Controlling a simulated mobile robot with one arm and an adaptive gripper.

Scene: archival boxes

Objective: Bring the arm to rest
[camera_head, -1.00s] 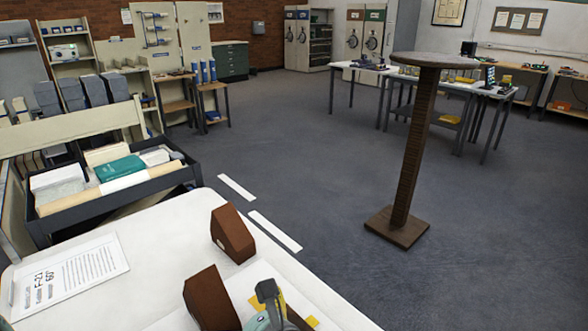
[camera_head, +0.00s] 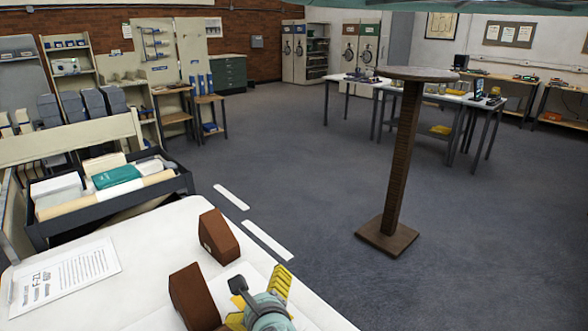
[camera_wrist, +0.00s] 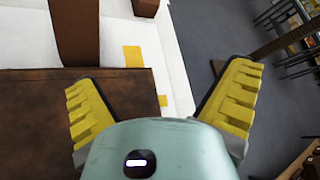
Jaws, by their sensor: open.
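My gripper (camera_head: 262,294) shows at the bottom of the head view, with yellow ribbed fingers on a pale green body. In the wrist view my gripper (camera_wrist: 160,78) has its fingers spread wide, with nothing held between them. A brown, leathery flat surface (camera_wrist: 45,125) lies beyond and below the left finger; I cannot tell how far below. Two brown wedge-shaped blocks (camera_head: 218,236) (camera_head: 194,297) stand on the white table (camera_head: 140,250), left of the gripper in the head view.
A printed sheet (camera_head: 65,272) lies on the table's left. A dark tray (camera_head: 120,201) of boxes and rolls stands behind it. A tall brown pedestal (camera_head: 400,165) stands on open floor at right. Worktables (camera_head: 455,98) and shelves line the back. A greenish edge crosses the top right.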

